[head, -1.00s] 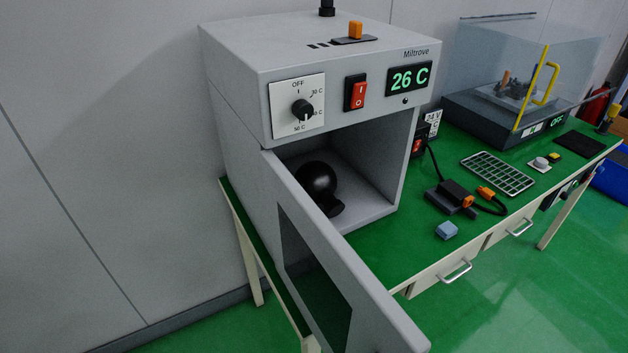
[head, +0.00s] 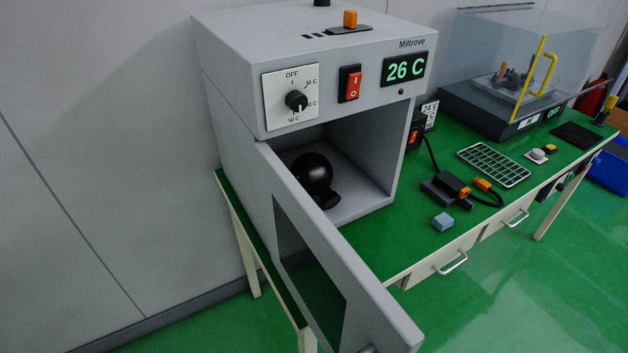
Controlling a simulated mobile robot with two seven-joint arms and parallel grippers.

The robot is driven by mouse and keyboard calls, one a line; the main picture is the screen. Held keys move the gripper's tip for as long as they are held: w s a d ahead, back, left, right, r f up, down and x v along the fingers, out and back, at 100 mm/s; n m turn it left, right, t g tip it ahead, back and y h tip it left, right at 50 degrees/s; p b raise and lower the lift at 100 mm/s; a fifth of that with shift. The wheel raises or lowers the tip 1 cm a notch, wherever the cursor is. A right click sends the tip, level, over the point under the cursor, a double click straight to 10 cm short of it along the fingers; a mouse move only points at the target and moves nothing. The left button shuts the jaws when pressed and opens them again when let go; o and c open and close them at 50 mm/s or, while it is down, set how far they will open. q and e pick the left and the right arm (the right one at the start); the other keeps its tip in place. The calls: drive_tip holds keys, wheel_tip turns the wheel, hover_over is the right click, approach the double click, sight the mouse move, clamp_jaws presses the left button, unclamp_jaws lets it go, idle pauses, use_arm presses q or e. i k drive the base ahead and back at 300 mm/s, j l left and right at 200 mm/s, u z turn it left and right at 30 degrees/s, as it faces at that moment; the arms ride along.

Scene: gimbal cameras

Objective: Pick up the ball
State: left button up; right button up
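A black ball (head: 312,172) is inside the grey oven-like box (head: 225,130), near its left side. A small black piece (head: 327,199) shows at the ball's lower right, and I cannot tell if it is a stand or a separate part. The box's door (head: 330,255) with a dark window stands open toward me and hides part of the space to the ball's lower left. Neither of my grippers is in view.
The box stands on a green-topped table (head: 385,245). To its right are a black device with orange plugs (head: 450,190), a blue-grey block (head: 443,221), a wire rack (head: 493,165) and a clear-covered case (head: 490,115). Drawer handles (head: 452,264) stick out in front.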

sight(313, 171)
drive_tip(key=i+l+u, duration=0.1)
drive_tip(key=l+u, duration=0.9)
drive_tip(key=k+l+u, duration=0.1)
drive_tip(key=l+u, duration=0.25)
drive_tip(key=u, duration=0.15)
